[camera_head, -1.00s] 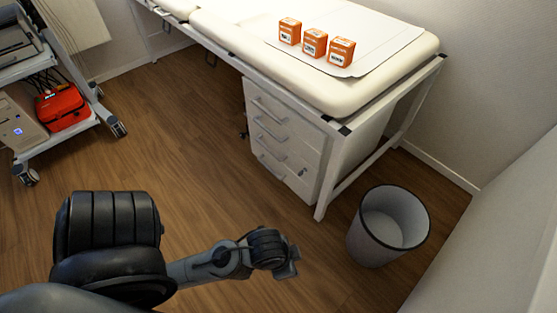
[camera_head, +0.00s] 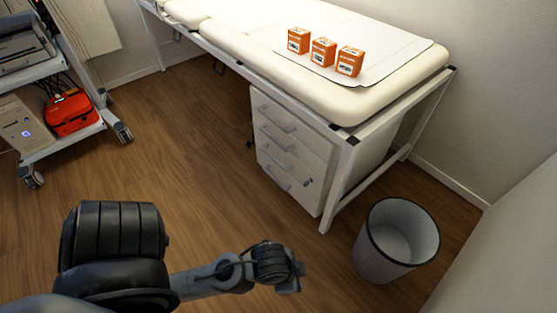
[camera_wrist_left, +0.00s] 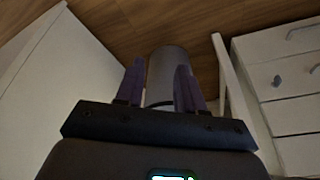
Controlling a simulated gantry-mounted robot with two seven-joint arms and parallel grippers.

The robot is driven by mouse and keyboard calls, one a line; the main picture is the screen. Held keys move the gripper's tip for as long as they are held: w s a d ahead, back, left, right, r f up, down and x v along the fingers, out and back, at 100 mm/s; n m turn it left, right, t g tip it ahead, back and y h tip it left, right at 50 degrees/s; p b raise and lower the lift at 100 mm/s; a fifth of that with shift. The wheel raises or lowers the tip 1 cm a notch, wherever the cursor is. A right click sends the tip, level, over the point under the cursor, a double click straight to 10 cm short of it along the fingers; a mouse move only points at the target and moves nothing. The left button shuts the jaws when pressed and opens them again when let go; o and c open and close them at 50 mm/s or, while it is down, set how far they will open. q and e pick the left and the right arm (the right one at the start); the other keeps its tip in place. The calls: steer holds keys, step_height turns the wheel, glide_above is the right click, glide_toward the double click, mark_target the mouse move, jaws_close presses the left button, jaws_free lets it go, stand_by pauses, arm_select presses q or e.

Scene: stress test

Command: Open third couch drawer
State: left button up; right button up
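A white drawer cabinet (camera_head: 325,190) stands under the couch (camera_head: 250,50). The cabinet (camera_wrist_left: 285,105) shows there at the right, with a dark lock. My right gripper is not in view.
A grey bin (camera_head: 375,258) stands right of my gripper and appears beyond the fingers in the wrist view (camera_wrist_left: 166,70). A couch leg (camera_head: 338,185) is beside the cabinet. Three orange boxes (camera_head: 323,52) sit on the couch. A cart (camera_head: 62,145) is left; floor between is clear.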

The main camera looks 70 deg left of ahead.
arm_select(q)
steer(key=w+a+f+m+t+y, duration=0.2)
steer(key=w+a+f+m+t, duration=0.45)
steer(key=w+a, duration=0.3)
steer(key=w+a+f+m+t+y+p, duration=0.1)
steer(key=a+f+y, duration=0.1)
steer(key=a, duration=0.7)
steer(key=a+f+m+t+y+p, duration=0.1)
steer(key=a+f+m+y, duration=0.15)
steer(key=a, duration=0.65)
steer(key=s+a+f+n+g+y+p, duration=0.2)
steer(key=s+a+f+g+y, duration=0.15)
steer(key=a, duration=0.35)
steer(key=s+a+f+n+g+y+p, duration=0.25)
steer(key=s+a+y, duration=0.2)
steer(key=a, duration=0.25)
steer(key=w+r+n, duration=0.2)
steer(key=w+r, duration=0.1)
steer(key=w, duration=0.4)
steer(key=b+x, duration=0.6)
steer(key=x, duration=0.3)
steer(key=shift+a+r+t, duration=0.35)
steer(key=shift+a+t, duration=0.1)
steer(key=shift+a, duration=0.05)
